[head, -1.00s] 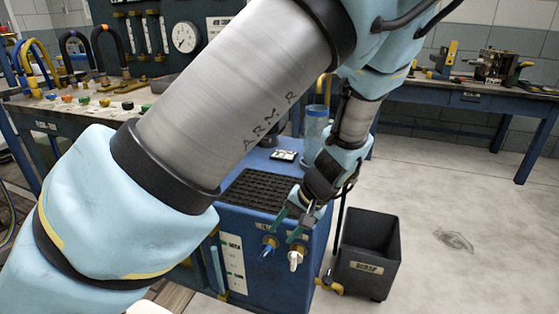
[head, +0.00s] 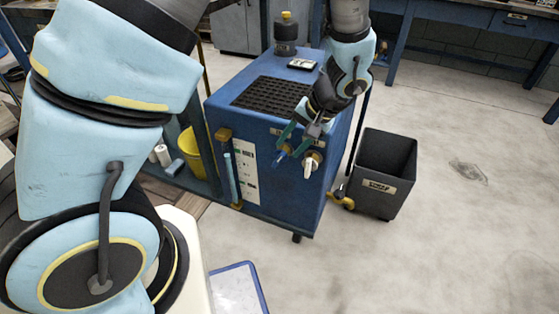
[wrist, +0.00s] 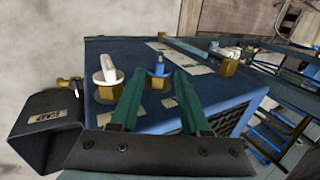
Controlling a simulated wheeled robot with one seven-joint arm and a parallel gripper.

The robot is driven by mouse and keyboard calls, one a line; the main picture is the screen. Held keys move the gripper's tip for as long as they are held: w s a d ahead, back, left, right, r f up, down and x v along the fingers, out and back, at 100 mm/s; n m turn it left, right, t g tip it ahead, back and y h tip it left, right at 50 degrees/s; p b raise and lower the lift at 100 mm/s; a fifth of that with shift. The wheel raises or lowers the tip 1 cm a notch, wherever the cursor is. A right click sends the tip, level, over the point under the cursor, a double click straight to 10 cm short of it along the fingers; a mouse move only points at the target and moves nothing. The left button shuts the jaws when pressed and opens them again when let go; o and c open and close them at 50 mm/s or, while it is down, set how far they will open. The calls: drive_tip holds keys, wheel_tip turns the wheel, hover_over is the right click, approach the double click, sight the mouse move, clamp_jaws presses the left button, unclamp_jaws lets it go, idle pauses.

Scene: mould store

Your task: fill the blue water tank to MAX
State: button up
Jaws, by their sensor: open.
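The blue water tank (head: 275,195) is a blue cabinet on castors, with a black grille on top. A clear gauge tube (head: 229,178) and a white marked plate (head: 246,172) are on its front; the level is too small to read. A blue-handled tap (head: 280,158) and a white-handled tap (head: 311,164) are on the front too. My gripper (head: 300,138) is open and empty just before the taps. In the wrist view, the blue tap (wrist: 157,68) shows beyond and between the green fingertips (wrist: 159,78); the white tap (wrist: 107,76) is left of them.
A dark labelled bin (head: 385,172) stands right of the tank, close to a brass fitting (head: 341,199). A yellow bucket (head: 191,155) is at left. A yellow-capped bottle (head: 287,32) and a small device (head: 303,63) are on top.

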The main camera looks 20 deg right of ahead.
sight(283, 154)
drive_tip(key=b+x, duration=0.1)
drive_tip(key=x, duration=0.6)
drive_tip(key=shift+c, duration=0.3)
clamp_jaws()
